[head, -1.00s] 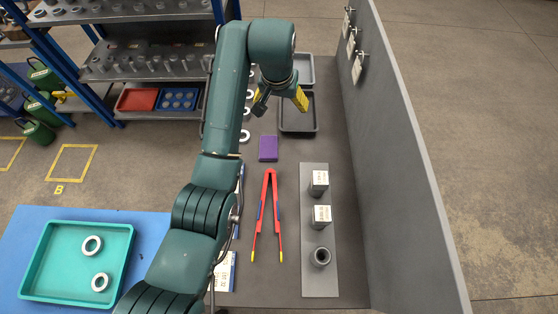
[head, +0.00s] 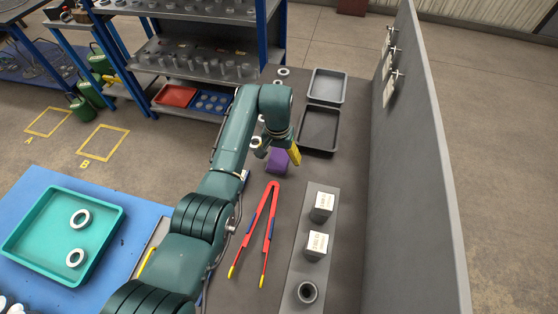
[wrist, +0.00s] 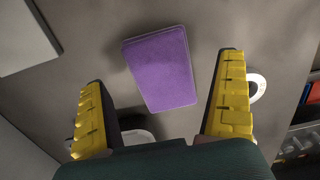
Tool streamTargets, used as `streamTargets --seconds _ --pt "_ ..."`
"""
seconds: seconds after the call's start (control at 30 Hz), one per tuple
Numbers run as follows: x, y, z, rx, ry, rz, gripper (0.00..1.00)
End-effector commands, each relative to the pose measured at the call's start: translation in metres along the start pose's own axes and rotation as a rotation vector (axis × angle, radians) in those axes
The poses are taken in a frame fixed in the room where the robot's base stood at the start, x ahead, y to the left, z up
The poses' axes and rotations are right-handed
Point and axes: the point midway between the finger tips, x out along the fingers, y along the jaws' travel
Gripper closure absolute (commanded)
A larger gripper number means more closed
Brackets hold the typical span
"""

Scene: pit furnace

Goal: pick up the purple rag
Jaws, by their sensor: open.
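In the wrist view the rag (wrist: 161,68) lies whole on the grey surface, ahead of and between my two yellow fingers. My gripper (wrist: 160,108) is open and empty. The fingers are apart from the rag, with it slightly tilted in the picture.
Red tongs (head: 267,225) lie in front of the rag. A grey block strip (head: 295,262) with labelled pieces is at the right. White rings, one (head: 283,72) at the back, are near the rag's row.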

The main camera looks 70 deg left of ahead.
Motion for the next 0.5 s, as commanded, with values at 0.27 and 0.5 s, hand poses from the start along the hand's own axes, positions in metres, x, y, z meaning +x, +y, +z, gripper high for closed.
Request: streamTargets --seconds 0.27,0.5 --pt "0.03 -0.001 -0.001 0.0 0.001 0.0 0.0" --pt "0.03 -0.001 -0.001 0.0 0.0 0.0 0.19"
